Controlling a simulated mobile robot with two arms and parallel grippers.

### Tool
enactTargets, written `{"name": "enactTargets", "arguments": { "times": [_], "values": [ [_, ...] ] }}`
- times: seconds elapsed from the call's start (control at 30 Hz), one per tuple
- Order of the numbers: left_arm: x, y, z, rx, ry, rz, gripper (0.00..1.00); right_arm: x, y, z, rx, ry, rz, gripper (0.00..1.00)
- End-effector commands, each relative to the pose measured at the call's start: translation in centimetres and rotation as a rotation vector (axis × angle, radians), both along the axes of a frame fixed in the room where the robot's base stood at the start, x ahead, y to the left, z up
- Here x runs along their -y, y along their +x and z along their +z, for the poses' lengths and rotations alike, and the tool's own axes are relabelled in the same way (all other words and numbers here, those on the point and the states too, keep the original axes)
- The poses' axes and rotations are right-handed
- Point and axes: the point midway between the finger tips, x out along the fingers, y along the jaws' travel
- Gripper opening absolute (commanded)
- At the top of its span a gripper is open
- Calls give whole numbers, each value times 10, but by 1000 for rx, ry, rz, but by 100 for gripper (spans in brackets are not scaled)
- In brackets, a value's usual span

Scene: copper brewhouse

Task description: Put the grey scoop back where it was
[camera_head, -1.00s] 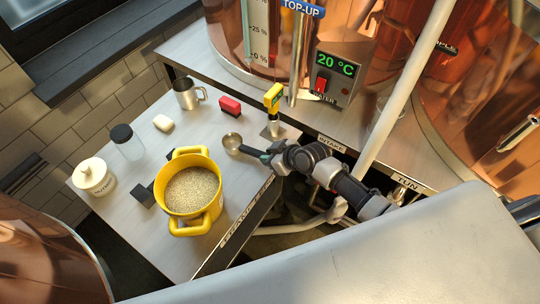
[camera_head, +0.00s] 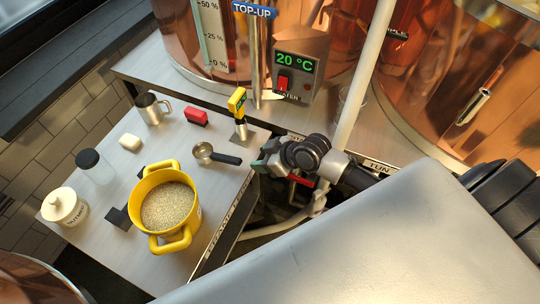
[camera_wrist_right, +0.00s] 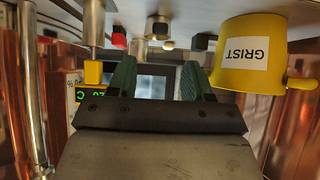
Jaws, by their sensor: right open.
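The grey scoop (camera_head: 203,150) lies on the pale table, its metal bowl toward the back left and its dark handle (camera_head: 226,159) pointing right toward my right gripper. My right gripper (camera_head: 262,158) is open and empty, just off the handle's end at the table's right edge. In the right wrist view its two green fingers stand apart (camera_wrist_right: 158,80), with nothing between them. A small dark end with a metal rim beyond them may be the scoop, but I cannot be sure. My left gripper is out of view.
A yellow grist bucket (camera_head: 165,208) full of grain stands in front of the scoop. Copper vessels rise behind.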

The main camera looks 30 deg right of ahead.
Motion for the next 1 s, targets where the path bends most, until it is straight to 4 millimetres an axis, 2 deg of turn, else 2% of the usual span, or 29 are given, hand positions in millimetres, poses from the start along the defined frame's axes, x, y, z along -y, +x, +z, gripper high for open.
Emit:
{"name": "enactTargets", "arguments": {
  "times": [0.1,0.33,0.53,0.6,0.67,0.77,0.83,0.93,0.97,1.0],
  "values": [
    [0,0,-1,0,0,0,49,9,-11,11,1,-2,1,50],
    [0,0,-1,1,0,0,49,14,-19,20,0,1,1,50],
    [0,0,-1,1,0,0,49,15,-18,18,-3,0,-4,50],
    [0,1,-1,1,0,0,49,20,-17,6,-17,-5,-30,50],
    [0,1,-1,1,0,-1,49,29,-17,-16,-41,-15,-77,50],
    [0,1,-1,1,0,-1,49,53,-25,-78,-112,-51,-199,50],
    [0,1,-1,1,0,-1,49,70,-44,-135,-180,-91,-292,50],
    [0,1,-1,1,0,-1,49,86,-95,-216,-292,-162,-398,50],
    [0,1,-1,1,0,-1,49,88,-115,-239,-329,-183,-421,50],
    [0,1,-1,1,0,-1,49,88,-144,-267,-378,-211,-444,50]
  ]
}}
